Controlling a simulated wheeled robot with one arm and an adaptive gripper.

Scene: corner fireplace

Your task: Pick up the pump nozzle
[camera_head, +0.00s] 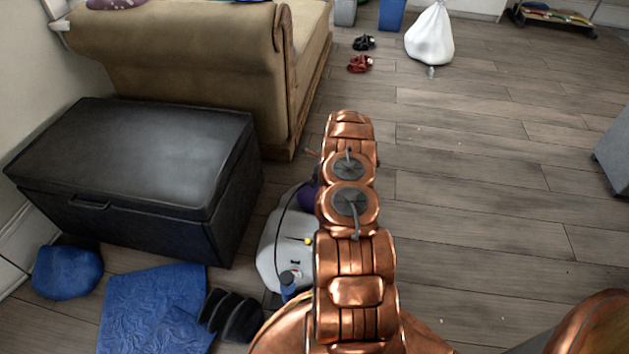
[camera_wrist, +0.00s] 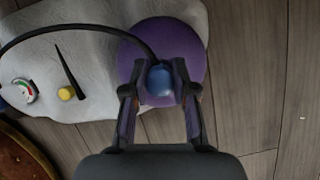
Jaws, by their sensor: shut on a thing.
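The pump nozzle (camera_wrist: 159,80) is a small rounded blue piece at the end of a black hose (camera_wrist: 95,27) in the wrist view. My gripper (camera_wrist: 161,76) is shut on it, one finger on each side. A round purple object (camera_wrist: 188,42) lies below the nozzle; I cannot tell whether they touch. In the head view my arm hides the gripper and nozzle; the hose (camera_head: 277,222) shows left of the arm, with part of the purple object (camera_head: 308,196).
A pale bag-like surface (camera_wrist: 85,75) holds a gauge (camera_wrist: 24,89), a black needle-like piece (camera_wrist: 70,71) and a yellow piece (camera_wrist: 66,93).

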